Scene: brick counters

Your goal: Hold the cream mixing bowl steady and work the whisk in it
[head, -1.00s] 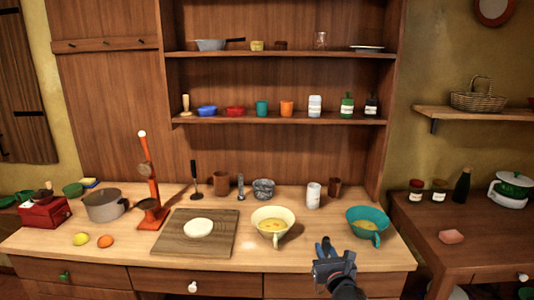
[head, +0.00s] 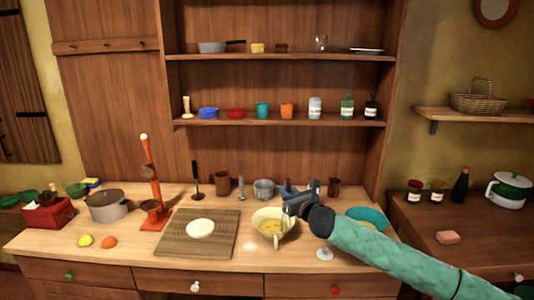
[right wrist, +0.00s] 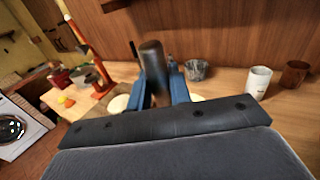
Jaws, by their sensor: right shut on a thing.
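The cream mixing bowl (head: 258,229) stands on the wooden counter right of the cutting board, with yellow batter inside. My right gripper (head: 291,204) is over the bowl's right side and shut on the whisk (head: 285,210), whose thin wires reach down towards the batter. In the right wrist view the whisk's dark handle (right wrist: 153,68) stands up between the blue fingers. A pale patch, likely the bowl's rim (right wrist: 197,98), shows beside the fingers. Whether the wires touch the batter cannot be told. My left gripper is not in view.
A teal bowl (head: 367,214) stands to the right, partly behind my right arm. A small white stand (head: 324,254) is near the counter's front edge. A cutting board (head: 180,245) with dough lies left. A grey mortar (head: 264,189) stands behind the cream bowl.

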